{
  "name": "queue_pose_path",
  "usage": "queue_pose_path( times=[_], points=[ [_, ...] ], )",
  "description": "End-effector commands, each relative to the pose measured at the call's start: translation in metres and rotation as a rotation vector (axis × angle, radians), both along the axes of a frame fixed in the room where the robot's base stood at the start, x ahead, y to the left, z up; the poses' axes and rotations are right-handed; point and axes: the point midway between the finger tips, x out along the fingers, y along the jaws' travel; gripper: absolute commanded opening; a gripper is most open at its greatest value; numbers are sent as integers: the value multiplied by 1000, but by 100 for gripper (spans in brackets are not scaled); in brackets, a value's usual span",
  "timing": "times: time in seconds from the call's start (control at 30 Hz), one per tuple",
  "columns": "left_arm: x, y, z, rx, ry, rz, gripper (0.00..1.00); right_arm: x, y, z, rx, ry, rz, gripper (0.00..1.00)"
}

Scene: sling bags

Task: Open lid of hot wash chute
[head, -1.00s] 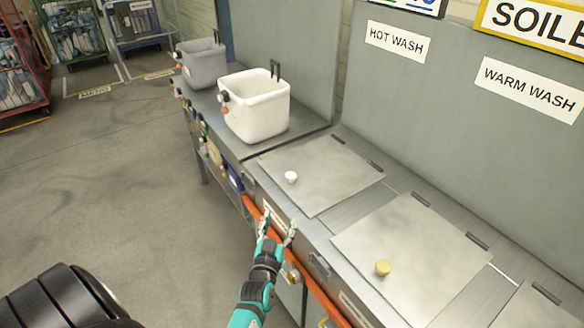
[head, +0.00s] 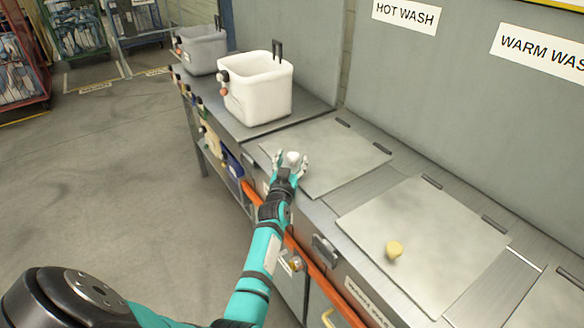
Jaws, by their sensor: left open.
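The hot wash chute lid (head: 335,150) is a flat grey square panel lying closed in the counter, below the HOT WASH sign (head: 406,14). Its white knob (head: 292,157) is near the front left edge. My left gripper (head: 291,160) is open at the knob, with its fingers on either side of it. I cannot tell whether they touch it. My right gripper is not in view.
The warm wash lid (head: 425,240) with a yellow knob (head: 394,250) lies closed to the right. A white bin (head: 258,98) and a grey bin (head: 202,52) stand on the counter behind left. An orange rail (head: 310,265) runs along the counter front.

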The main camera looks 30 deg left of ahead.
Motion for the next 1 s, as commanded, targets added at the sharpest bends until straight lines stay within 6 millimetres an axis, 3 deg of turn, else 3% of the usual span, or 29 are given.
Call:
queue_pose_path(
  times=[0.4,0.8,1.0],
  points=[
    [8,3,1,0,1,-1,55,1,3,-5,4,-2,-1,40],
    [8,3,0,0,1,-1,3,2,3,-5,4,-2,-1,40],
    [8,3,0,0,1,-1,0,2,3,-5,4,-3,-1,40]
  ],
)
